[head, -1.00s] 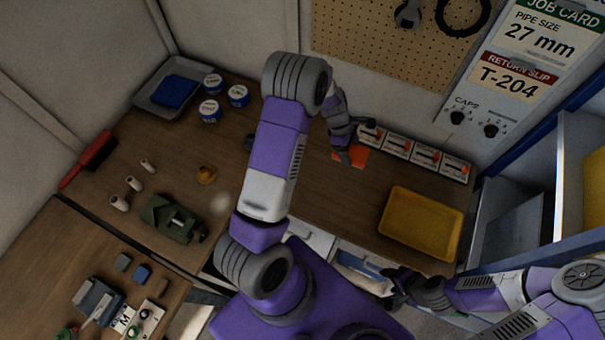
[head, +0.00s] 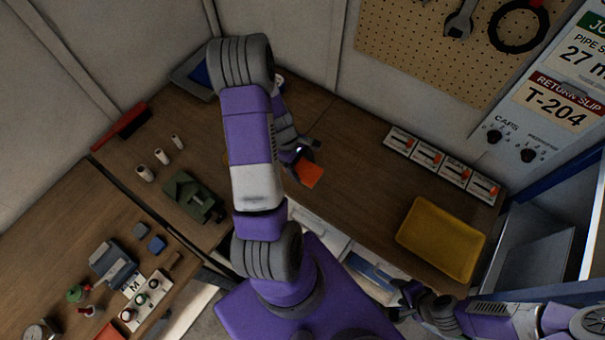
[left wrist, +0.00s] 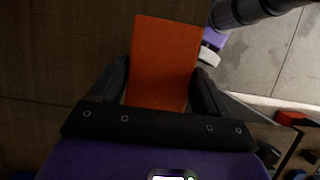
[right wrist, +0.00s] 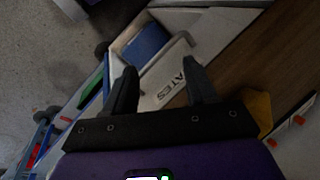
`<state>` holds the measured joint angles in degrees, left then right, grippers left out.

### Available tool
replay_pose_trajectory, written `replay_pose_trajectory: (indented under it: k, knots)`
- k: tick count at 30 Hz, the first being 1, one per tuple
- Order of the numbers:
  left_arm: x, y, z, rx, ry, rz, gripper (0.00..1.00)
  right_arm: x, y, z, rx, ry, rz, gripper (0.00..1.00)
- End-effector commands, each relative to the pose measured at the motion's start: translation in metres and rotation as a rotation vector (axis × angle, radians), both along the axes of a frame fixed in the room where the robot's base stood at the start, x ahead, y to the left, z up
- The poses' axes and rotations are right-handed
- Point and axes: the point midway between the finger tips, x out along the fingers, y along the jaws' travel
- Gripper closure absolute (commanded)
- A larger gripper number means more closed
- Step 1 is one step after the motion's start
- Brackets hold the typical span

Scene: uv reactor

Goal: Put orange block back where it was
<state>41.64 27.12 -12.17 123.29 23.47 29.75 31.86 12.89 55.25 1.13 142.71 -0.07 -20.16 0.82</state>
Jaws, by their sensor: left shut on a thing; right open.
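The orange block (head: 310,175) is a flat orange piece held in my left gripper (head: 297,158) over the wooden bench, right of the green vise. In the left wrist view the orange block (left wrist: 165,62) sits between the two dark fingers, which are shut on its sides. Whether it touches the bench is hard to tell. My right gripper (head: 399,296) is open and empty by the bench's front edge, low at the right. In the right wrist view its fingers (right wrist: 158,92) are apart, with an open drawer beyond them.
A yellow tray (head: 440,240) lies on the bench at the right. Several white cards (head: 427,155) line the back wall. A green vise (head: 192,198) and small white cylinders (head: 161,156) stand at the left. The bench middle between my left gripper and the tray is clear.

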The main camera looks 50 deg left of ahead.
Motion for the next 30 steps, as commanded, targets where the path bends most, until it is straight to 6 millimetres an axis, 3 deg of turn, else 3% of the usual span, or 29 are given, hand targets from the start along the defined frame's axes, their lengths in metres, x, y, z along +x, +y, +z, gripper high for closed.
replay_pose_trajectory:
  k: [12,26,27,30]
  knots:
    - [0.0,0.0,-0.052,-0.002,0.002,0.003,0.57,0.0,0.0,-0.003,0.0,0.0,0.0,0.44]
    - [0.001,0.0,-0.061,0.0,0.0,0.002,0.57,0.0,0.0,-0.008,0.0,0.0,0.0,0.44]
    - [0.001,0.0,-0.06,0.0,0.0,0.002,0.18,0.0,0.0,-0.007,0.0,0.0,0.0,0.44]
    - [0.001,0.0,-0.059,0.0,0.0,0.002,0.02,0.0,0.0,-0.006,0.0,0.0,0.0,0.44]
